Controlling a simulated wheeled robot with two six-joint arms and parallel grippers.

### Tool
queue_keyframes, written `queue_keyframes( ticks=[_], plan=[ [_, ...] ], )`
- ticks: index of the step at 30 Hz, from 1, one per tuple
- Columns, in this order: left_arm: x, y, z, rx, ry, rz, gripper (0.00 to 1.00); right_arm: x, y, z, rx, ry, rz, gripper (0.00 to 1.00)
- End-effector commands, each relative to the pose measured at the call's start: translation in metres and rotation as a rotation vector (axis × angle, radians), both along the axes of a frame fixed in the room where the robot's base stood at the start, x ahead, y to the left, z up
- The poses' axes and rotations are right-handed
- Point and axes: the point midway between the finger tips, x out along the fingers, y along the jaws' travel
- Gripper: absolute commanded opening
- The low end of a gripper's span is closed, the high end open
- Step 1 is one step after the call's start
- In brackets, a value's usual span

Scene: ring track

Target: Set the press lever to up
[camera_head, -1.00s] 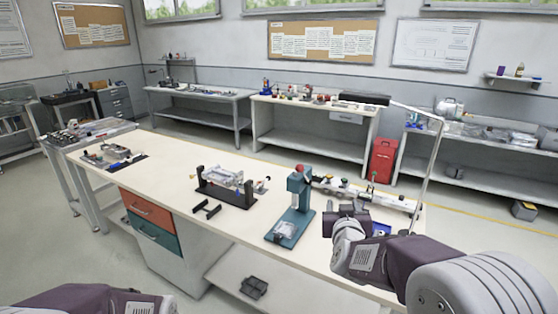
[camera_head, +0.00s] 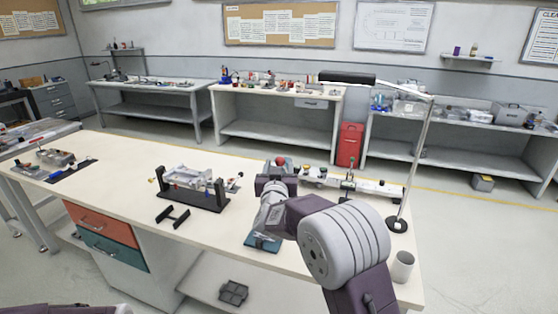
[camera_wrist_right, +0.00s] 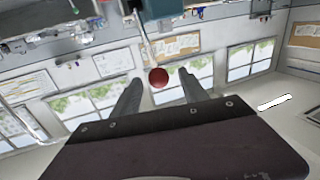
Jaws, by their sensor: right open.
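The teal press is mostly hidden behind my right arm in the head view. Its red lever knob (camera_head: 281,161) shows just above my right gripper (camera_head: 274,180), and part of its teal base (camera_head: 262,243) shows below. In the right wrist view the red knob (camera_wrist_right: 158,77) sits at the end of a thin lever rod, in line with the gap between the two fingers of my right gripper (camera_wrist_right: 158,74). The fingers are apart and not closed on it. A teal part of the press (camera_wrist_right: 160,8) shows at the top. My left gripper is out of view.
A black fixture (camera_head: 196,195) and a small black stand (camera_head: 172,216) are on the bench left of the press.

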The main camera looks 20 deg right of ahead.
Motion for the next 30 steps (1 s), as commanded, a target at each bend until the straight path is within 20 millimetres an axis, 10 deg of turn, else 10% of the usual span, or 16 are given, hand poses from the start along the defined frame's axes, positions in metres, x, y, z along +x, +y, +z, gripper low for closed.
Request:
queue_keyframes(
  ticks=[14,21,30],
  plan=[
    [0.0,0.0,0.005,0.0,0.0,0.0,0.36,0.031,-0.01,0.0,0.0,0.0,0.001,0.51],
    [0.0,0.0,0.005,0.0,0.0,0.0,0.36,0.031,-0.01,0.0,0.0,0.0,0.0,0.0],
    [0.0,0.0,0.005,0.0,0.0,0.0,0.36,0.031,-0.01,0.0,0.0,0.0,0.0,0.0]
  ],
)
